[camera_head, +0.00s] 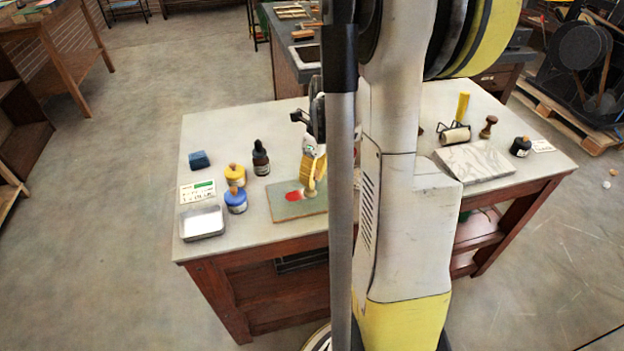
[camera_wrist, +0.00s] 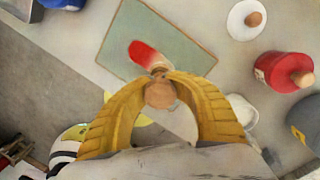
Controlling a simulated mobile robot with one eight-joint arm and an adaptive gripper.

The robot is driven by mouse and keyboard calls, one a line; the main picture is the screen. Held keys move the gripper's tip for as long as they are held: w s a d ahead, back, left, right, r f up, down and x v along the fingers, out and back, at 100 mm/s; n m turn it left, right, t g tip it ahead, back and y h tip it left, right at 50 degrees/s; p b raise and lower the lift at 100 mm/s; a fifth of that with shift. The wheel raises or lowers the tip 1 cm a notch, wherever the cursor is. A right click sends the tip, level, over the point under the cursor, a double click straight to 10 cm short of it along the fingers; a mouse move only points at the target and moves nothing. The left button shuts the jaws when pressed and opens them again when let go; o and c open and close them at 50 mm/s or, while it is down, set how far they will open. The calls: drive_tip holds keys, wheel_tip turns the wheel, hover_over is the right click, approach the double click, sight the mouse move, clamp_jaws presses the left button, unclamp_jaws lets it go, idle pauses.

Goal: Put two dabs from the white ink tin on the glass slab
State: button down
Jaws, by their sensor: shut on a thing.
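The greenish glass slab (camera_head: 283,208) lies near the table's front edge; it also shows in the wrist view (camera_wrist: 190,52). A red ink smear (camera_wrist: 143,52) on it turns pale at the end nearest my gripper. My gripper (camera_head: 311,183) is shut on a round wooden-topped dabber (camera_wrist: 160,93), held upright over the slab beside the smear. I cannot tell whether its foot touches the glass. A white round container (camera_wrist: 243,110), likely the white ink tin, stands beyond the slab, partly hidden by a finger. A flat white disc with a wooden knob (camera_wrist: 246,19), lid-like, lies nearby.
A red tin (camera_wrist: 287,70) stands close to the white container. Yellow (camera_head: 235,175) and blue (camera_head: 236,201) tins, a dark dropper bottle (camera_head: 261,158) and a metal tray (camera_head: 202,223) stand left of the slab. A marble slab (camera_head: 475,162) and roller (camera_head: 455,135) are at right.

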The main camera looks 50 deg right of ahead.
wheel_tip(320, 180, up, 7)
drive_tip(key=p, duration=0.5)
idle(0.5)
idle(0.6)
